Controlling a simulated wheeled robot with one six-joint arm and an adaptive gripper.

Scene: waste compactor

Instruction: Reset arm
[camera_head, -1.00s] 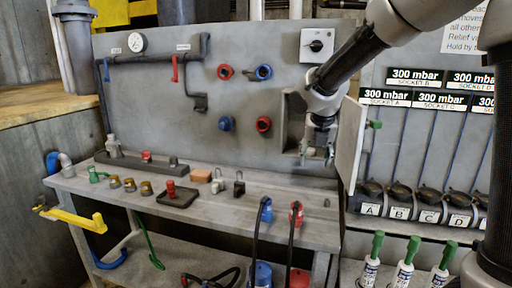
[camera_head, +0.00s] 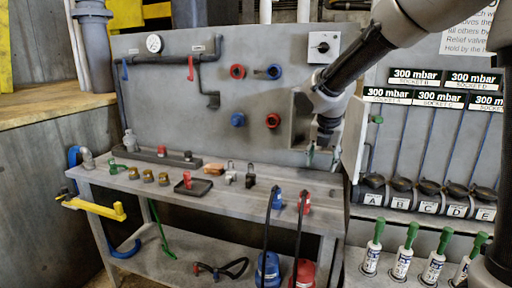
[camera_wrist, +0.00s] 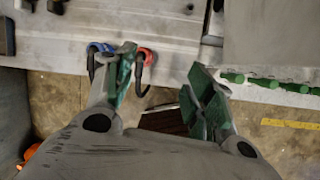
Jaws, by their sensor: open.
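My arm reaches in from the upper right in the head view. My gripper (camera_head: 322,147) hangs pointing down in front of the small open box on the grey panel, above the right end of the workbench (camera_head: 230,205). In the wrist view my gripper (camera_wrist: 165,85) is open, its two green-padded fingers well apart with nothing between them. The blue (camera_wrist: 101,48) and red (camera_wrist: 146,56) hose connectors lie at the bench edge beyond the left finger. The open box door (camera_head: 354,140) stands just right of the gripper.
The panel (camera_head: 200,110) carries red and blue fittings, a gauge (camera_head: 154,43) and a rotary switch (camera_head: 323,47). Small parts and padlocks lie along the bench. The socket rack (camera_head: 430,150) and several green-topped bottles (camera_head: 405,250) stand right. A yellow-handled tool (camera_head: 95,207) juts out left.

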